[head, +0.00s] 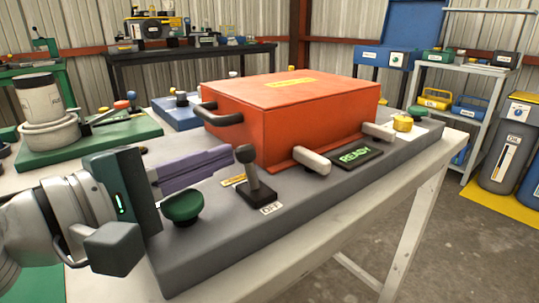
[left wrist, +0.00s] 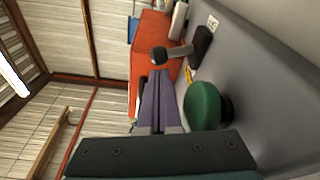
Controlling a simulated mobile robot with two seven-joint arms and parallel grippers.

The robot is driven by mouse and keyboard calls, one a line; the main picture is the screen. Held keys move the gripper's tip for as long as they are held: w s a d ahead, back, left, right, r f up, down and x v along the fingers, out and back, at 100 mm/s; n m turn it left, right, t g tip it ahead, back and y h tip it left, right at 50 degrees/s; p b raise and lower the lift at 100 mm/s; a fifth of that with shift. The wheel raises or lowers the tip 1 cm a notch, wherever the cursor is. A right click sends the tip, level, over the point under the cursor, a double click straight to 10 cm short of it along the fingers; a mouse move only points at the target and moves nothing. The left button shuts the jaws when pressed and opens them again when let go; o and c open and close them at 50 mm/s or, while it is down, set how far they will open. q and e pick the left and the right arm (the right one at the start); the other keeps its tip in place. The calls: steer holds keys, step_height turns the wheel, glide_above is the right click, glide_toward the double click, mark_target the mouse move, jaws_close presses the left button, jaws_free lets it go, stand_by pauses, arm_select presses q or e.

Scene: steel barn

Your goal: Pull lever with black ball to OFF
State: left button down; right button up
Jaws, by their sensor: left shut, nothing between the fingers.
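The lever with the black ball (head: 246,154) stands on a dark base (head: 258,193) on the grey panel, in front of the orange box. It looks close to upright. A white label (head: 271,209) by the base's near side appears to read ON, upside down. A yellowish label (head: 234,180) lies on the other side, its text unclear. My left gripper (head: 232,153) is shut and empty, its purple fingers pointing at the lever, tips just left of the ball. In the left wrist view the ball (left wrist: 159,55) is just beyond the fingertips (left wrist: 157,76); contact cannot be told. My right gripper is out of view.
A green mushroom knob (head: 182,206) sits below my left fingers. The orange box (head: 290,115) with a black handle stands behind the lever. A pale handle (head: 312,160), a READY display (head: 355,154) and a yellow knob (head: 403,122) are to the right.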

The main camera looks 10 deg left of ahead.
arm_select(q)
steer(key=shift+s+d+r+m+t+b, duration=0.1)
steer(key=shift+m+t+b, duration=0.05)
steer(key=shift+m+b, duration=0.15)
steer(key=shift+s+d+r+m+t+b, duration=0.1)
steer(key=shift+m+t+b, duration=0.05)
steer(key=shift+m, duration=0.25)
steer(key=shift+s+d+r+m+b, duration=0.1)
steer(key=shift+s+d+m+b, duration=0.1)
steer(key=shift+m+b, duration=0.25)
steer(key=shift+s+d+r+m+b, duration=0.1)
steer(key=shift+d+m+b, duration=0.15)
steer(key=shift+m, duration=0.4)
steer(key=shift+s+d+r+m+t+b, duration=0.1)
steer(key=shift+s+d+m+t+b, duration=0.15)
steer(key=shift+m, duration=0.55)
steer(key=shift+s+d+r+m+h, duration=0.15)
steer(key=shift+d+m+h, duration=0.15)
steer(key=shift+m, duration=0.4)
